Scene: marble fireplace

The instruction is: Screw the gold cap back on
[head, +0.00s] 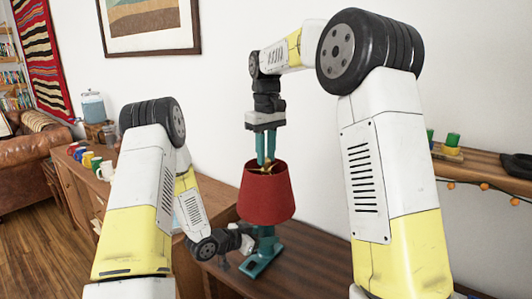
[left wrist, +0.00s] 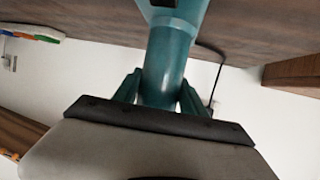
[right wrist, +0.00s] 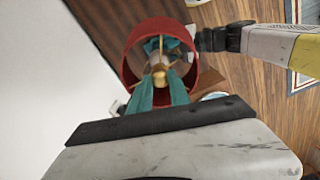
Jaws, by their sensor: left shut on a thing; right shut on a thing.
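The lamp has a red shade (head: 266,192) and a teal base (head: 262,262) that stands on the dark wooden table. My left gripper (head: 258,238) is shut on the teal stem below the shade; the stem (left wrist: 168,70) shows between its fingers in the left wrist view. My right gripper (head: 266,162) points down over the shade's open top. In the right wrist view its teal fingertips are shut on the gold cap (right wrist: 160,77), at the centre of the shade's gold spokes. Whether the cap's thread is engaged is hidden.
The wooden table (head: 310,271) has bare surface right of the lamp. A sideboard with coloured mugs (head: 88,158) stands at left. A wooden mantel shelf (head: 485,165) with small coloured items is at right. A white wall is close behind the lamp.

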